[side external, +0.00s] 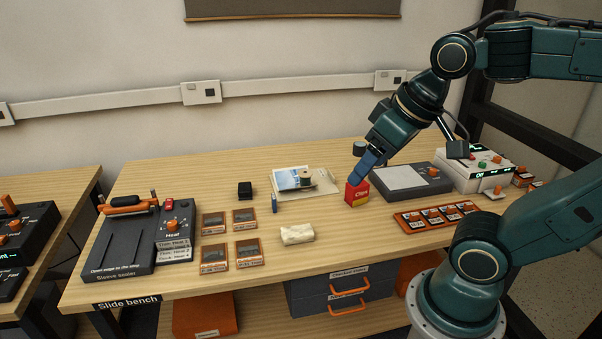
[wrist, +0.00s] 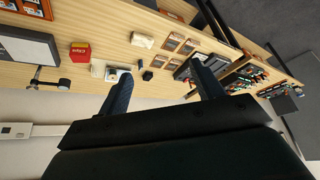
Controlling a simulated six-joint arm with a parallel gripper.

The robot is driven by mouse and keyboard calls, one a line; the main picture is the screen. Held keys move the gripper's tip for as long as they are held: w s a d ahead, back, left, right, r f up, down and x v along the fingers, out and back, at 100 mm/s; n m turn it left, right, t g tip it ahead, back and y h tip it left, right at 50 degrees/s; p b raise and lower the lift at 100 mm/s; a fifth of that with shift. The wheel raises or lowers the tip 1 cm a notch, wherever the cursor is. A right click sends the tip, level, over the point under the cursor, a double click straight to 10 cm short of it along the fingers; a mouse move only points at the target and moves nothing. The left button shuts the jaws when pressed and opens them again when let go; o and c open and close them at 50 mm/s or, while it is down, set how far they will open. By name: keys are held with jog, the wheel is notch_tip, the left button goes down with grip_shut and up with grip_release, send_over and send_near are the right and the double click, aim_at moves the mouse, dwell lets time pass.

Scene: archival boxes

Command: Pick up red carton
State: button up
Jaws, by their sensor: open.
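The red carton (side external: 357,194), with a yellow lower part and the word "Clips", stands upright on the wooden bench, right of the middle. In the wrist view the carton (wrist: 80,52) is at the left, outside the fingers. My gripper (side external: 361,168) overlaps the carton's top edge in the side view, but the wrist view shows the carton apart from the fingers. My gripper's two fingers (wrist: 165,84) are spread, with nothing held between them.
Right of the carton are a grey light panel (side external: 411,180) and an orange slide tray (side external: 436,216). Left are papers (side external: 322,184), a crumpled white cloth (side external: 297,234), a black block (side external: 245,190), and several framed slides (side external: 247,252). Bare bench lies in front of the carton.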

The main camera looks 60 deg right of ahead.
jog(key=w+d+m+g, duration=0.2)
jog(key=w+d+m, duration=0.5)
jog(key=w, duration=0.1)
jog(key=m+g, duration=0.3)
jog(key=m, duration=1.3)
send_over(357, 192)
jog(key=w+d, duration=0.1)
jog(key=d, duration=0.2)
notch_tip(357, 192, down, 18)
jog(key=shift+f, duration=4.15)
jog(key=shift+f, duration=0.1)
jog(key=shift+a+f, duration=0.1)
jog(key=shift+f, duration=2.4)
jog(key=shift+c, duration=0.5)
